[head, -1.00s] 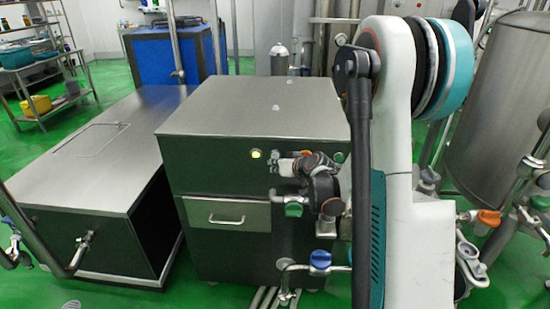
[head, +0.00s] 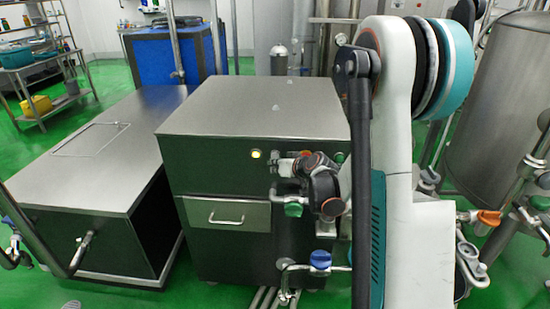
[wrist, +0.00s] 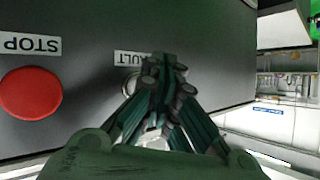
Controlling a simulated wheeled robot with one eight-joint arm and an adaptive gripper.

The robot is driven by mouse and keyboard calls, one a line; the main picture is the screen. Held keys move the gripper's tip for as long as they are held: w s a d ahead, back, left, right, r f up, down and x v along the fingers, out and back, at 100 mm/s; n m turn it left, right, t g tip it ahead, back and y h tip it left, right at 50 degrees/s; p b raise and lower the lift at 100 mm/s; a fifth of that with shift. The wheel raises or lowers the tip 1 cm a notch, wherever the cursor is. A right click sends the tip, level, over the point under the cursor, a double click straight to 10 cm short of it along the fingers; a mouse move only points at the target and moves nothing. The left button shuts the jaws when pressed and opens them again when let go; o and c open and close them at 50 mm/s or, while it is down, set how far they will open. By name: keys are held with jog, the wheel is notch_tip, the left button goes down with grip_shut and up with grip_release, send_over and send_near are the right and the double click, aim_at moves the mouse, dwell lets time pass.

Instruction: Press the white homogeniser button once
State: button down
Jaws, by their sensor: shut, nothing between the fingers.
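The homogeniser cabinet (head: 215,165) stands in the middle of the head view. A small pale, lit round fitting (head: 256,154) shows on its front; I cannot tell whether it is the white button. In the wrist view, my gripper (wrist: 165,65) is shut and empty, with its fingertips over the dark panel (wrist: 90,90). A round metal-rimmed fitting (wrist: 131,84) is partly hidden behind the fingers, under a partly covered label ending in "ULT". Contact cannot be judged. In the head view, my arm covers the panel's right part.
A red STOP button (wrist: 30,93) sits left of my gripper in the wrist view. A low steel tank (head: 90,165) stands left of the cabinet. Pipes with a blue-handled valve (head: 320,259) run low in front. A large steel vessel (head: 500,110) is at right.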

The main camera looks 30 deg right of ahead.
jog(key=shift+w, duration=0.15)
jog(key=shift+w+d, duration=0.25)
jog(key=shift+w+d, duration=0.25)
jog(key=shift+w, duration=0.1)
dwell(0.9)
jog(key=shift+s+a, duration=0.1)
jog(key=shift+s, duration=0.05)
jog(key=shift+s+a+b, duration=0.35)
jog(key=shift+s+a, duration=0.1)
jog(key=shift+s, duration=0.15)
dwell(0.4)
jog(key=s+a, duration=0.1)
jog(key=s, duration=0.1)
jog(key=s+a, duration=0.1)
jog(key=s, duration=0.1)
jog(key=shift+a+b, duration=0.35)
dwell(0.6)
